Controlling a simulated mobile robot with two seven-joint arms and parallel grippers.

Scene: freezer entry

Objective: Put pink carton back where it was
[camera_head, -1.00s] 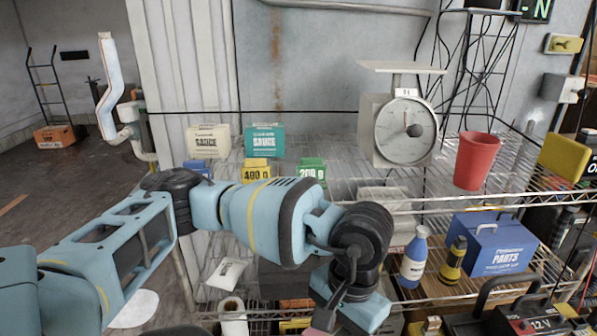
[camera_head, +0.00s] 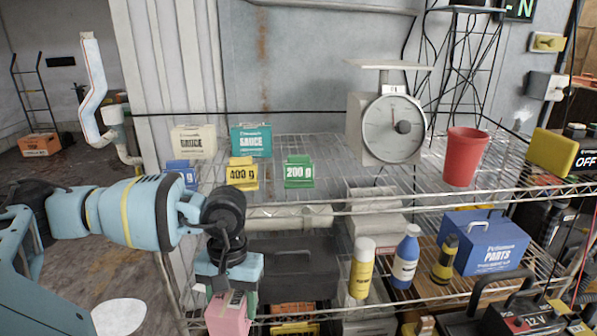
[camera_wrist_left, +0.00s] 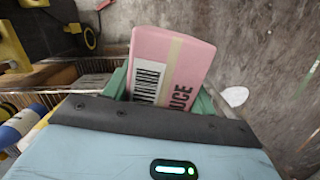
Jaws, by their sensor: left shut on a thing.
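The pink carton (camera_head: 228,315) is in my left gripper (camera_head: 230,292), low at the left in front of the wire shelf. The left wrist view shows the carton (camera_wrist_left: 168,62) between the green fingers (camera_wrist_left: 158,92), with a barcode and dark lettering on its face. The gripper is shut on it. In the head view the carton's lower part is cut off by the picture's edge. My right gripper is not in view.
The upper wire shelf (camera_head: 330,185) holds cartons, a scale (camera_head: 392,128) and a red cup (camera_head: 465,157). Below stand a yellow bottle (camera_head: 362,268), a blue-and-white bottle (camera_head: 405,258) and a blue parts box (camera_head: 487,243). Free mesh shows between the green 200 g block (camera_head: 299,173) and the scale.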

